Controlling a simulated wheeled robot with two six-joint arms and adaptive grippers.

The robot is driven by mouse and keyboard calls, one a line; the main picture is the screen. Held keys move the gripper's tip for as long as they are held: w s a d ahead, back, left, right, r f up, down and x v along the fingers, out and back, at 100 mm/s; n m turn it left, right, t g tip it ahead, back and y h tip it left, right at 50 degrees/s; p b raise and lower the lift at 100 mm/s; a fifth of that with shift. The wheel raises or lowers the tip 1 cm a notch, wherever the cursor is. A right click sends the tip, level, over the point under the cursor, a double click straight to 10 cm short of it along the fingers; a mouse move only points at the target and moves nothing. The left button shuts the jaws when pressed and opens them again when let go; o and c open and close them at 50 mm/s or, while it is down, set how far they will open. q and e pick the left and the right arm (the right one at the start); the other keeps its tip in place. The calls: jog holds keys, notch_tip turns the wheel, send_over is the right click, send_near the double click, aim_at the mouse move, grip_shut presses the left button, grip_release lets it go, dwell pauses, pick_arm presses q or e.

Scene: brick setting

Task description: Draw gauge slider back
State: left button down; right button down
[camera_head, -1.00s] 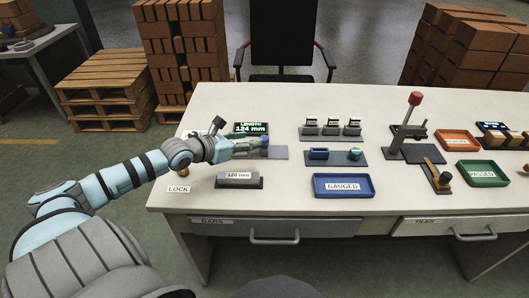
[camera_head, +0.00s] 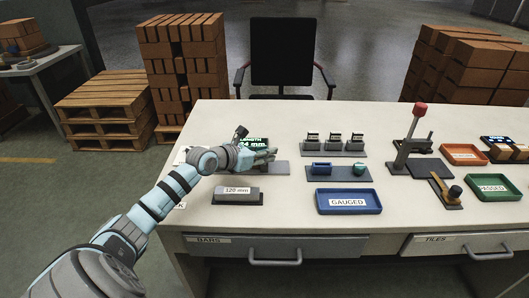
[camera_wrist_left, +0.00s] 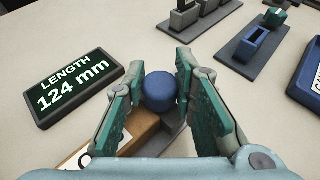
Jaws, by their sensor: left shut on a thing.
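The blue round knob (camera_wrist_left: 161,90) of the gauge slider stands between the fingers of my left gripper (camera_wrist_left: 158,100) in the left wrist view. My left gripper (camera_head: 268,156) is shut on this knob; in the head view it hides the knob. A tan brick-like piece (camera_wrist_left: 138,128) with a white label lies just below the knob in the wrist view, partly hidden by a finger. The length display (camera_wrist_left: 74,88) beside the gripper reads 124 mm; in the head view my arm covers part of it. The grey gauge base (camera_head: 279,168) shows right of the gripper. My right gripper is not in view.
A grey 120 mm bar (camera_head: 236,192) rests on a dark stand in front of the gauge. A blue GAUGED tray (camera_head: 347,211), a blue-slotted fixture (camera_head: 338,175) and small labelled blocks (camera_head: 334,139) stand to the right. A red-knobbed press (camera_head: 417,127) is farther right.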

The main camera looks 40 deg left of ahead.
pick_arm(q)
jog(key=shift+w+d+r, duration=0.1)
jog(key=shift+w+d, duration=0.05)
jog(key=shift+d, duration=0.1)
jog(key=shift+w+d+p, duration=0.65)
jog(key=shift+d+p, duration=0.15)
jog(key=shift+d, duration=0.05)
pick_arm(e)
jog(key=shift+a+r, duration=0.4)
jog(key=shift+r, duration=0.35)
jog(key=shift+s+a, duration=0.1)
pick_arm(q)
jog(key=c, duration=1.7)
grip_release()
jog(key=o, duration=0.4)
jog(key=shift+w+d, duration=0.2)
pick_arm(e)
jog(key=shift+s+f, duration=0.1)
